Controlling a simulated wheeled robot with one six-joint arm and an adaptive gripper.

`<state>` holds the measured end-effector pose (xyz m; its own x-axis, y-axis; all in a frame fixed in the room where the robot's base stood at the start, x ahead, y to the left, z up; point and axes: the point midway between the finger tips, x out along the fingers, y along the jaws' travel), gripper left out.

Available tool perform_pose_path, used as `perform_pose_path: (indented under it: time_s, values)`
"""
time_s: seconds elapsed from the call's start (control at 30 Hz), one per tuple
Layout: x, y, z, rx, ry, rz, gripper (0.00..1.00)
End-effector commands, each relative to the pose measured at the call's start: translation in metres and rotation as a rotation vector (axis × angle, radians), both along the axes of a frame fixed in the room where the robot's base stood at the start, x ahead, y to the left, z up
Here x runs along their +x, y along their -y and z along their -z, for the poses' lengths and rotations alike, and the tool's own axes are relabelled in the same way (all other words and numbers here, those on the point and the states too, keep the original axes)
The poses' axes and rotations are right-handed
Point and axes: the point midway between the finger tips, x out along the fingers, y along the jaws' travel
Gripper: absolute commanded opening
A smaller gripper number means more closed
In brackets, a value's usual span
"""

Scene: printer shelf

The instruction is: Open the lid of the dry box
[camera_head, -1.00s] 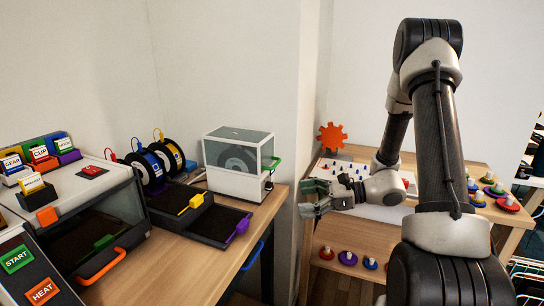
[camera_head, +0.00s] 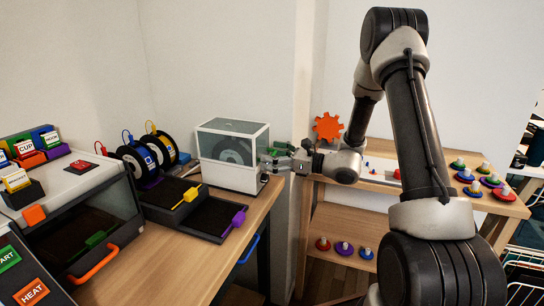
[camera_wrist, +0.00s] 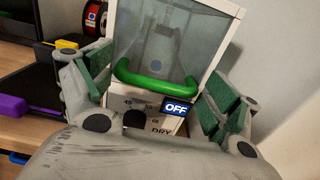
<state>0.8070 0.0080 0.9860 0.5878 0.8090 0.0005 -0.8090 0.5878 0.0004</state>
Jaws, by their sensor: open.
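The dry box (camera_head: 232,157) is a white box with a clear windowed upper part, standing at the right end of the left table, with its lid shut. A dark round spool shows dimly inside it in the head view. In the wrist view the dry box (camera_wrist: 175,45) fills the middle, with a green lid handle (camera_wrist: 155,85) and an "OFF" display (camera_wrist: 176,108) below it. My gripper (camera_head: 268,160) is at the right side of the box. In the wrist view my gripper (camera_wrist: 152,95) is open, its green-padded fingers on either side of the handle; contact cannot be told.
Black trays with yellow (camera_head: 190,193) and purple (camera_head: 239,217) handles lie left of and in front of the box. Spools (camera_head: 146,160) stand behind them. A wall corner is close behind the box. A second table (camera_head: 450,190) with colored pegs stands right.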

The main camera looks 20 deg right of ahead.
Motion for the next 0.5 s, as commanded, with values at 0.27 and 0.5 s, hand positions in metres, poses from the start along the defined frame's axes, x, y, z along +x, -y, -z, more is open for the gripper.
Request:
perform_pose_path:
  time_s: [0.27,0.5]
  values:
    - [-0.0001,0.0003,0.0001,0.000,0.000,0.000,0.67]
    - [0.0004,0.0007,-0.0003,-0.001,0.001,0.002,0.33]
